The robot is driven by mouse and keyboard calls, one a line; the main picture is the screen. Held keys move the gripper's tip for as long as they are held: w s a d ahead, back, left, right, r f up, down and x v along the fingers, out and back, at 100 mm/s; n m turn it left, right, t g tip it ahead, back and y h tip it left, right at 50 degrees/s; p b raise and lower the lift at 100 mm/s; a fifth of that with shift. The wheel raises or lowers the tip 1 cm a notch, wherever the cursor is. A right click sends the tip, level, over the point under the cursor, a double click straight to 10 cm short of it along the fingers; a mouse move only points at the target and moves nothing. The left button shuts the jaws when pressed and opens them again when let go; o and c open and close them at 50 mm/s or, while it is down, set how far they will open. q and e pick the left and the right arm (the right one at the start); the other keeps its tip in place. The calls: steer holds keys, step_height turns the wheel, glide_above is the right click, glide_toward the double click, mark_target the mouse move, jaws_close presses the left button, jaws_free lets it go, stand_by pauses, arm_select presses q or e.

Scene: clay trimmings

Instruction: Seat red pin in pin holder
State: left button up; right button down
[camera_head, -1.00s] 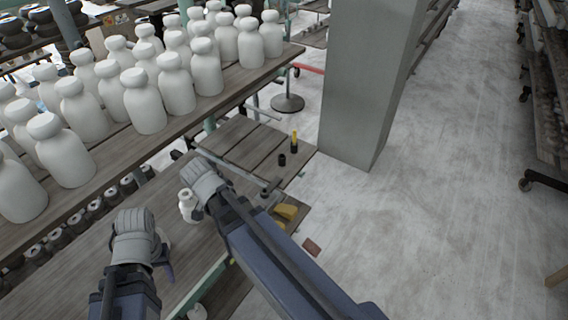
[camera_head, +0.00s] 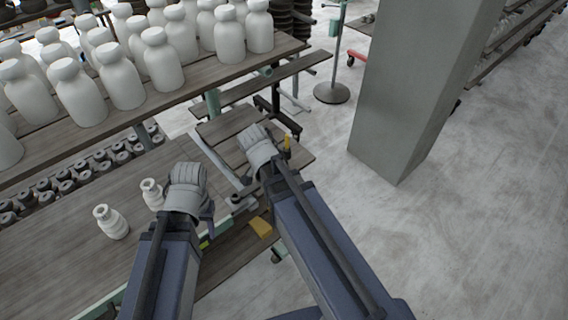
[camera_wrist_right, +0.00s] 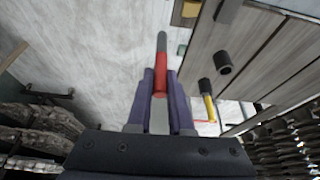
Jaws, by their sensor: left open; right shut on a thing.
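The red pin (camera_wrist_right: 162,75), with a grey end, is gripped between the purple fingers of my right gripper (camera_wrist_right: 160,88) in the right wrist view. Its grey end points away from the gripper over pale floor. A black, hollow, empty pin holder (camera_wrist_right: 223,62) stands on the wooden boards to the right, apart from the pin. In the head view my right gripper (camera_head: 262,150) is over the small wooden stand; its fingers and the pin are hidden. My left gripper (camera_head: 207,212) is open beside small white jars, with its fingers partly hidden.
A yellow pin (camera_head: 287,142) stands by my right gripper; the right wrist view shows it in a second black holder (camera_wrist_right: 204,86). A yellow block (camera_head: 261,228) is near the bench edge. White bottles (camera_head: 122,78) crowd the shelf. A grey pillar (camera_head: 405,90) stands right of the stand.

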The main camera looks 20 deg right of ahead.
arm_select(q)
step_height(320, 180, up, 7)
steer(key=p, duration=0.7)
arm_select(e)
steer(key=w+r+n+t+y, duration=0.2)
steer(key=w+r+n, duration=0.1)
steer(key=w+n, duration=0.4)
steer(key=w+r+n+t+y, duration=0.1)
steer(key=w+r+n+y, duration=0.1)
steer(key=w+r+n, duration=0.35)
arm_select(q)
step_height(320, 180, down, 10)
steer(key=b, duration=1)
steer(key=shift+d, duration=0.4)
arm_select(e)
steer(key=s+f+x, duration=0.1)
steer(key=s+x, duration=0.1)
steer(key=x, duration=0.9)
steer(key=shift+f+n, duration=0.3)
steer(key=shift+n, duration=0.05)
arm_select(q)
steer(key=shift+f, duration=0.2)
arm_select(e)
steer(key=shift+s+f, duration=0.1)
steer(key=shift+s, duration=0.05)
